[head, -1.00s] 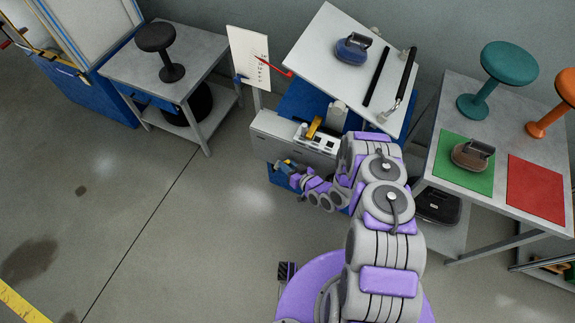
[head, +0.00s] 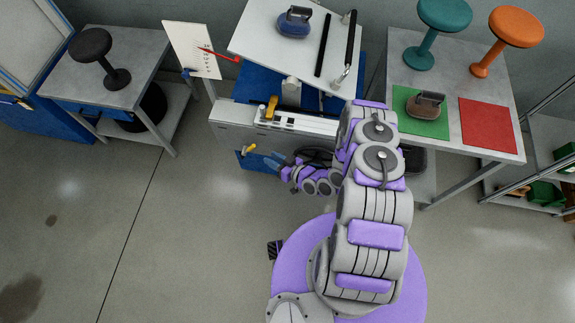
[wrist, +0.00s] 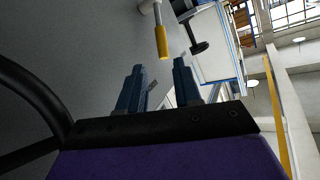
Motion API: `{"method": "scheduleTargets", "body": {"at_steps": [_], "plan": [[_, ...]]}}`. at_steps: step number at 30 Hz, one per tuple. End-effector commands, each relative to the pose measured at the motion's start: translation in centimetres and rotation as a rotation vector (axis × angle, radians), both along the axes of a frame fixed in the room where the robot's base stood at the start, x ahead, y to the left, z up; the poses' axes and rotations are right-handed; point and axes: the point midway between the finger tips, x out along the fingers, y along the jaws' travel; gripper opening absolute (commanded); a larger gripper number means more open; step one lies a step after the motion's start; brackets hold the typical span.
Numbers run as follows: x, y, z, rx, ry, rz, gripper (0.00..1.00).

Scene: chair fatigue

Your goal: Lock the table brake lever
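A lever with a yellow grip on a pale rod shows in the wrist view (wrist: 162,42), just beyond my fingertips. In the head view its yellow end (head: 249,148) shows low at the front of the tilting table's base, left of my gripper (head: 272,160). I take it for the brake lever. In the wrist view my gripper (wrist: 158,82) has its two blue fingers apart with nothing between them. The yellow grip stands clear of both fingers. The table's white tilted top (head: 262,38) is above the base.
Another yellow handle (head: 271,107) is on top of the base. A grey side table (head: 130,58) with a black stool stands left. A work table (head: 452,92) with green and red mats and stools stands right. The floor at lower left is clear.

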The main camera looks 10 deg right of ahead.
Motion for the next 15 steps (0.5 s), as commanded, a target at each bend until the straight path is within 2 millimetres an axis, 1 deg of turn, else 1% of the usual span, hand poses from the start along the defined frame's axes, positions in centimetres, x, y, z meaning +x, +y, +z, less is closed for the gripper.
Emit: {"method": "scheduleTargets", "body": {"at_steps": [1,6,10,15], "plan": [[-0.5,-0.7,0.3,0.001,0.002,-0.006,0.34],[-2.2,-2.5,1.0,0.0,0.0,-0.007,0.34],[-3.3,-3.6,1.4,0.001,-0.002,-0.006,0.34],[-4.3,-4.5,1.6,0.001,0.0,-0.002,0.34]]}}
